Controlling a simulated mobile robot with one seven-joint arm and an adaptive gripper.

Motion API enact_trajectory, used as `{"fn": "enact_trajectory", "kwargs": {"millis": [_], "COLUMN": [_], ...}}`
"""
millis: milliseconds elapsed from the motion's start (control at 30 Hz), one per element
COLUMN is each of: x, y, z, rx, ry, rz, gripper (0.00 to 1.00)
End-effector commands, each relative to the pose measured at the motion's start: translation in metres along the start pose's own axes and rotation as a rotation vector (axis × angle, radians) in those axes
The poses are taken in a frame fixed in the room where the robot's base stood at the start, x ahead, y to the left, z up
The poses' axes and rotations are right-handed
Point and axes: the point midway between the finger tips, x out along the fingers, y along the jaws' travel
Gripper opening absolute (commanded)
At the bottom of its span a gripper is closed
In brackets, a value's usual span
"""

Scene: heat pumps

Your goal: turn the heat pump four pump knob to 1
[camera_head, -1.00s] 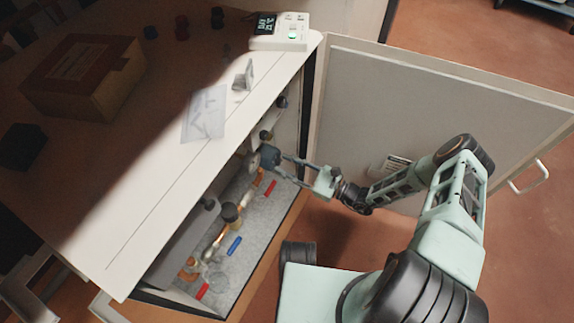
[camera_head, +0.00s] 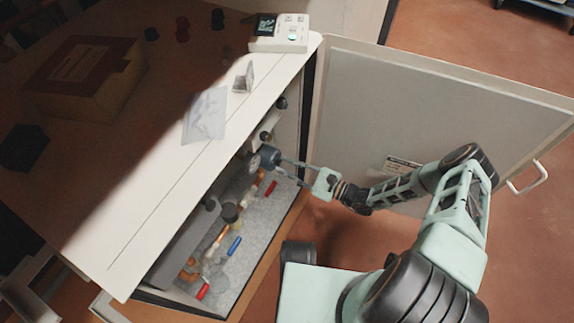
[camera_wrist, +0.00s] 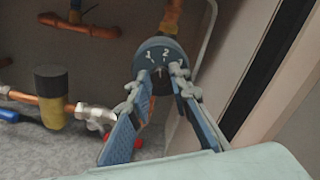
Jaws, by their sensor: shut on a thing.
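The pump knob (camera_wrist: 160,58) is a dark round dial with white marks that look like 1 and 2, in the upper middle of the wrist view. In the head view the dark pump body (camera_head: 266,157) shows inside the open cabinet. My gripper (camera_wrist: 157,82) reaches in from the right and its two fingers are closed on the knob, one on each side. It also shows in the head view (camera_head: 284,167). A small light pointer shows on the dial below the numbers; its exact setting is hard to read.
Copper pipes (camera_wrist: 22,97) with a red handle (camera_head: 271,189) and a blue handle (camera_head: 234,246) run left of the knob. The cabinet top (camera_head: 150,210) overhangs them and carries a white control unit (camera_head: 283,34).

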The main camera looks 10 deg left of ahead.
Motion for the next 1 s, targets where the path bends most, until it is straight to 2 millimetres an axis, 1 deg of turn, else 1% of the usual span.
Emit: {"fn": "enact_trajectory", "kwargs": {"millis": [200,500,700,1000], "x": [-0.0005,-0.0006,-0.0006,-0.0004], "y": [-0.0003,0.0002,0.0008,0.0010], "z": [0.0002,-0.0002,-0.0002,-0.0006], "rx": [-0.183,-0.378,-0.449,-0.481], "ry": [0.002,0.002,0.001,0.001], "rz": [-0.002,-0.001,0.000,0.000], "gripper": [0.00,0.00,0.00,0.00]}}
